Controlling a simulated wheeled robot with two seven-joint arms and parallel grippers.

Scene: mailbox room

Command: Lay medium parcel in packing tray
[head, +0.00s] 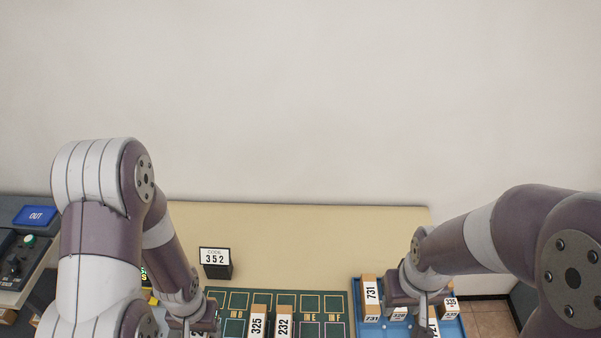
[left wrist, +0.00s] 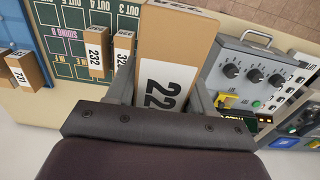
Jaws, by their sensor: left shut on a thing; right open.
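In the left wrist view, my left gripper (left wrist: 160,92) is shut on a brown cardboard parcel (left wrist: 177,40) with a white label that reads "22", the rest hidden. The frames do not settle whether it is the medium parcel. In the head view my left gripper (head: 193,326) is low at the front, left of the green board. A blue tray (head: 452,327), likely the packing tray, stands at the right with several numbered parcels, including a tall one marked 731 (head: 370,296). My right gripper (head: 424,308) is open over this tray; its fingertips are largely hidden.
Parcels 325 (head: 258,322) and 232 (head: 283,322) stand on the green marked board (head: 310,300). A code sign reading 352 (head: 215,262) stands behind it. A grey control box with knobs (left wrist: 235,70) is beside the held parcel.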

